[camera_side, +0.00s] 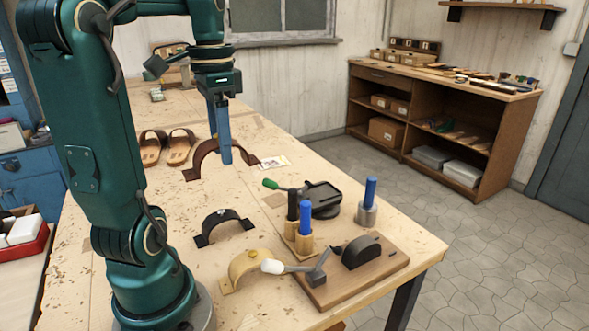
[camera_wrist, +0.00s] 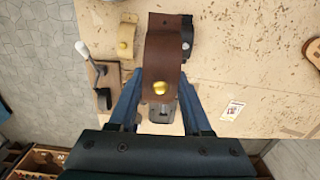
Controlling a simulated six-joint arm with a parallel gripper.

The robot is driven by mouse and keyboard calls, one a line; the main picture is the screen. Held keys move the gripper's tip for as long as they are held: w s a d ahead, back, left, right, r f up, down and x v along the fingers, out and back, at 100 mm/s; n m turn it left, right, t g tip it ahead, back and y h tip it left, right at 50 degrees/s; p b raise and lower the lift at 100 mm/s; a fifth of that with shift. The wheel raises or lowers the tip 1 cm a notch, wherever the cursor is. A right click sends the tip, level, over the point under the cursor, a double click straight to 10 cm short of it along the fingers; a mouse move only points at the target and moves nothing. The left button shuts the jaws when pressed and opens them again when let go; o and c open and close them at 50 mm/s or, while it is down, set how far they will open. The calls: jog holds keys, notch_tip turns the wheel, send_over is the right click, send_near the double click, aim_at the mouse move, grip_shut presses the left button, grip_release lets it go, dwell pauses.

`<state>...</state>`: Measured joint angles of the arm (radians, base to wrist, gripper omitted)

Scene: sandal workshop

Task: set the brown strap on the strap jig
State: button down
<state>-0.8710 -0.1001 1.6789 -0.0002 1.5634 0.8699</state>
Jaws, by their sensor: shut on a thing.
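My gripper (camera_side: 224,157) is shut on the brown strap (camera_side: 206,150), a dark brown arched band with flat ends. In the wrist view the brown strap (camera_wrist: 164,55) lies between the two blue fingers (camera_wrist: 157,112), with a brass stud near its close end. It appears held above the bench, arch upward. A wooden board with a black half-round form (camera_side: 361,251) and a white-knobbed lever looks like the strap jig; it stands at the front right, well away from my gripper. In the wrist view the form (camera_wrist: 103,98) is left of my fingers. Nothing is on the form.
A black strap (camera_side: 224,226) and a tan strap (camera_side: 247,267) stand on the bench. A black device with a green handle (camera_side: 322,198) and several upright blue- and black-handled tools (camera_side: 305,225) stand near the jig. Sandals (camera_side: 180,147) and a card (camera_side: 274,162) lie farther back.

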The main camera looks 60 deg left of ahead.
notch_tip(320, 180, down, 19)
jog(key=shift+f, duration=0.1)
dwell(0.6)
jog(key=c, duration=0.7)
grip_release()
jog(key=shift+f, duration=0.1)
jog(key=shift+o, duration=0.4)
